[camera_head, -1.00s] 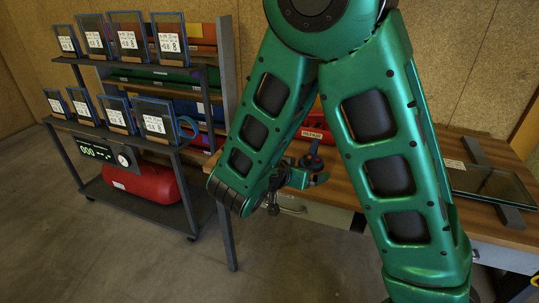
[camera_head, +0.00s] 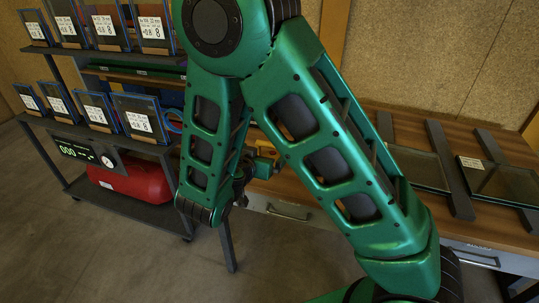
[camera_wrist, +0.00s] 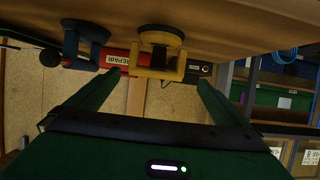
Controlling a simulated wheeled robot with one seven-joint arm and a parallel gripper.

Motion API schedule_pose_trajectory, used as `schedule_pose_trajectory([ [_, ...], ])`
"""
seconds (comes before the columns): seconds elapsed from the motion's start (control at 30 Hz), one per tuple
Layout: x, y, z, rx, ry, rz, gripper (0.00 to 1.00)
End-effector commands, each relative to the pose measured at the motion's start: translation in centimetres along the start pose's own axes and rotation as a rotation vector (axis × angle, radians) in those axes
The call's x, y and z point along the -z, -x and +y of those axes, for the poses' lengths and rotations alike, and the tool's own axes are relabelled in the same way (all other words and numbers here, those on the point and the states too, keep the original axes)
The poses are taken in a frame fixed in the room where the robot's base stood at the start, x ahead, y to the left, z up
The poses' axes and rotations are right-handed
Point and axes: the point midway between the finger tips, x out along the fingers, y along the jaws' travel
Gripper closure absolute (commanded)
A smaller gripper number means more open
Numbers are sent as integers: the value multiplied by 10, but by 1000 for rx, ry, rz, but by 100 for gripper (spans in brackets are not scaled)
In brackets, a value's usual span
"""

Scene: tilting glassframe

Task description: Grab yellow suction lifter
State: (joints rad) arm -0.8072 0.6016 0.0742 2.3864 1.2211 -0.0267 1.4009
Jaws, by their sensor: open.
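The yellow suction lifter (camera_wrist: 160,61) shows in the wrist view at top centre, with a dark round cup and a yellow frame handle. In the head view only a small yellow part (camera_head: 266,149) shows behind my green arm. My gripper (camera_wrist: 158,80) is open, its two green fingers spread apart. In the wrist view the lifter's handle appears between and beyond the fingertips, with nothing held. Contact with the fingers cannot be made out.
A blue suction lifter (camera_wrist: 84,40) stands beside the yellow one. A red REPAIR box (camera_wrist: 116,58) is behind them. The wooden bench (camera_head: 400,130) carries glass panes (camera_head: 497,182) on dark bars at the right. A shelf rack (camera_head: 120,142) with framed samples stands left.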

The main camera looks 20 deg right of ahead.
Motion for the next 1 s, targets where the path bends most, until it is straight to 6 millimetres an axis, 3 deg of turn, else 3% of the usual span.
schedule_pose_trajectory([
  [0.1, 1, -19, 4, -8, -3, 1, 0],
  [0.37, 1, -38, 7, -10, -4, 0, 0],
  [0.63, -2, -74, 9, -12, -5, 0, 0],
  [1.0, -2, -83, 9, -10, -4, 0, 2],
])
